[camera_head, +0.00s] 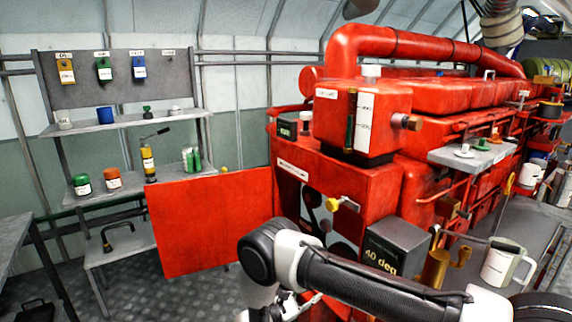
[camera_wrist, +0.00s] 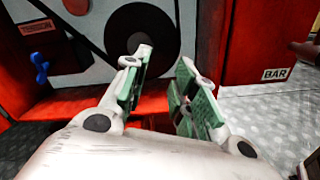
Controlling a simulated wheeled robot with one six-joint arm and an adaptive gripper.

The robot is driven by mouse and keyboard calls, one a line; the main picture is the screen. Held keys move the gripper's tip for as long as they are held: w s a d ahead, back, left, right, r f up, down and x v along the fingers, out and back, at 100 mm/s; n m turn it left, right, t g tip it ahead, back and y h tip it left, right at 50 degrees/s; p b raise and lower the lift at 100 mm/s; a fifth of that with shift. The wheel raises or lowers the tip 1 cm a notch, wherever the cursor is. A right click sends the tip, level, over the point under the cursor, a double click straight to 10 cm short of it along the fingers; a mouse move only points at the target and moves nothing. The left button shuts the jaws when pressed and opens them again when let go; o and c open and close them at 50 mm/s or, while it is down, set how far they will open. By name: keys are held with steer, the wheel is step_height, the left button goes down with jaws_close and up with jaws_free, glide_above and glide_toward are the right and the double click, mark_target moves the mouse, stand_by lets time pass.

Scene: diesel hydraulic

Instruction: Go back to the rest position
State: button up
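My gripper (camera_wrist: 163,75) shows in the wrist view with its two green-padded fingers apart and nothing between them. It points at the lower front of the red engine, where a dark pulley (camera_wrist: 143,40) sits behind the fingertips. In the head view my arm reaches across the lower middle, in front of the red engine (camera_head: 345,185). My gripper is mostly hidden there behind the arm's elbow and links.
An open red panel (camera_head: 210,222) stands left of the engine. A grey shelf (camera_head: 125,124) with cans and bottles is at the left. A dark box marked 40 deg (camera_head: 395,248) and a white jug (camera_head: 503,263) are near my arm. Bare floor (camera_head: 190,295) shows at lower left.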

steer(key=s+d+f+m+g, duration=0.1)
steer(key=s+d+g, duration=0.5)
steer(key=s+d, duration=0.1)
steer(key=s+d+r+m+g+y, duration=0.3)
steer(key=r+m, duration=0.1)
steer(key=r, duration=0.5)
steer(key=s+d+r+m+g+y, duration=0.2)
steer(key=s+r+m+y, duration=0.1)
steer(key=r, duration=0.7)
steer(key=s+d+r+m+g+y, duration=0.3)
steer(key=r+m, duration=0.1)
steer(key=r, duration=0.5)
steer(key=s+d+r+m+t+y, duration=0.3)
steer(key=s+d+r, duration=0.3)
steer(key=r, duration=0.5)
steer(key=s+d+r+m+t+y, duration=0.3)
steer(key=s+d+r+m+t, duration=0.2)
steer(key=s+r, duration=0.3)
step_height(320, 180, up, 3)
steer(key=shift+d+f, duration=0.15)
steer(key=shift+d, duration=0.75)
steer(key=shift+o, duration=0.7)
